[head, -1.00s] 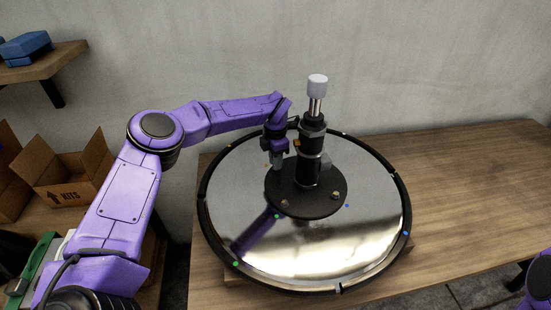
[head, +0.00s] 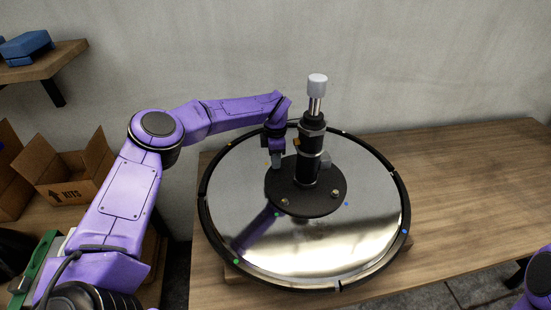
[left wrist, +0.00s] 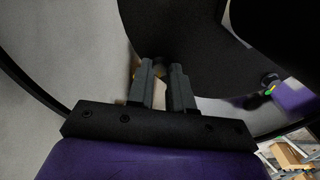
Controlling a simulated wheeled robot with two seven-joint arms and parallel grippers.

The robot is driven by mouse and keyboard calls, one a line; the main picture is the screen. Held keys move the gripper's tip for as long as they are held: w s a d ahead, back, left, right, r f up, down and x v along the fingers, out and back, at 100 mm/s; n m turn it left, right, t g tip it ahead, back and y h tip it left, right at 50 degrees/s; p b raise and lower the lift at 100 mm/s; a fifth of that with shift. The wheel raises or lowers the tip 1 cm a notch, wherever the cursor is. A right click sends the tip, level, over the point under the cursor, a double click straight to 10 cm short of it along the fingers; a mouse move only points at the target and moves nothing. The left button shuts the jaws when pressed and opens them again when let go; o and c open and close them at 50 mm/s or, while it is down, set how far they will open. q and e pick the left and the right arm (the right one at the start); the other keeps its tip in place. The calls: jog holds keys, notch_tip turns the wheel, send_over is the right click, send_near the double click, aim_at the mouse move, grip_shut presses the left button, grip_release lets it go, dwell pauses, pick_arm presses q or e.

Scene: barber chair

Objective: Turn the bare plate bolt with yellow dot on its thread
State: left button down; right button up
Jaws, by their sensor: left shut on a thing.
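A round black plate (head: 310,205) with an upright black column (head: 308,150) sits at the middle of a big mirror-like disc (head: 300,250). Two small brass-coloured bolts, a front left one (head: 285,201) and a front right one (head: 334,194), show on the plate. My left gripper (head: 276,166) points down at the plate's left back edge, shut on a plate bolt. In the left wrist view a small part of that bolt (left wrist: 159,68) shows between the fingertips; its thread and any yellow dot are hidden. Another bolt (left wrist: 270,86) there has a yellow-green mark beside it.
The column with its white cap (head: 317,85) stands close to the right of my left gripper. Coloured dots lie around the plate and disc. An open cardboard box (head: 65,185) stands at the left. The wooden table (head: 470,190) is clear at the right.

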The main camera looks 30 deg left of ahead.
pick_arm(q)
jog(key=shift+s+f, duration=0.15)
jog(key=shift+f, duration=0.1)
jog(key=c, duration=1)
grip_release()
jog(key=shift+r, duration=0.1)
jog(key=shift+r, duration=0.25)
notch_tip(320, 180, up, 10)
jog(key=shift+b, duration=0.7)
